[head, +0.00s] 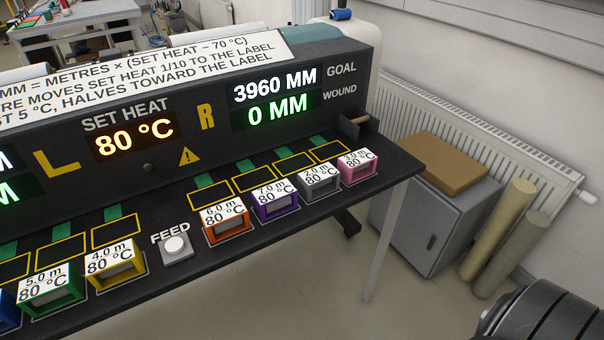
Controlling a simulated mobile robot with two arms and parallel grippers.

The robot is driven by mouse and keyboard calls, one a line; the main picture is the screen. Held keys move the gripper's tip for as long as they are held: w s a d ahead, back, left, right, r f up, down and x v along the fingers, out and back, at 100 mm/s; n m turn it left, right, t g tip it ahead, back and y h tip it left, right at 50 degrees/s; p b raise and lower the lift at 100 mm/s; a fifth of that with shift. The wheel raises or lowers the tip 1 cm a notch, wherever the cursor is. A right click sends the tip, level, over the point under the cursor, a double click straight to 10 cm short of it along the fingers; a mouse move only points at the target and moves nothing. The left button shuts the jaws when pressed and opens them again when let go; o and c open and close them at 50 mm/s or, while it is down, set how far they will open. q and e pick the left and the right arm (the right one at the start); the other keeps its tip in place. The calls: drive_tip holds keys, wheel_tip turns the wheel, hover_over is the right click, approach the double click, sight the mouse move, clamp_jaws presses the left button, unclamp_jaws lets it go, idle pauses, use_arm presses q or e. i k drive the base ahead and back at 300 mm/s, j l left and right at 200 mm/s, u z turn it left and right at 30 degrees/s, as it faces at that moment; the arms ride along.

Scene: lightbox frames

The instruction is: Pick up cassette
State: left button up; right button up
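Coloured cassettes stand in a row along the front of the black bench (130,300). Right of the FEED button (176,246) are an orange cassette (227,232) marked 6.0 m, a purple one (276,208) marked 7.0 m, a grey one (320,184) marked 2.0 m and a pink one (358,169) marked 3.0 m. Left of it are a yellow cassette (116,270) marked 4.0 m, a green one (54,295) marked 5.0 m and a cut-off blue one (6,312). Every readable label says 80 °C.
Yellow-outlined empty slots (254,181) lie behind the cassettes. The panel (200,120) reads SET HEAT 80 °C, GOAL 3960 MM, WOUND 0 MM on the R side. A grey cabinet (432,215), rolls (497,230) and a radiator (480,145) stand right of the bench.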

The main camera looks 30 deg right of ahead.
sight(360, 164)
drive_tip(key=z, duration=1.25)
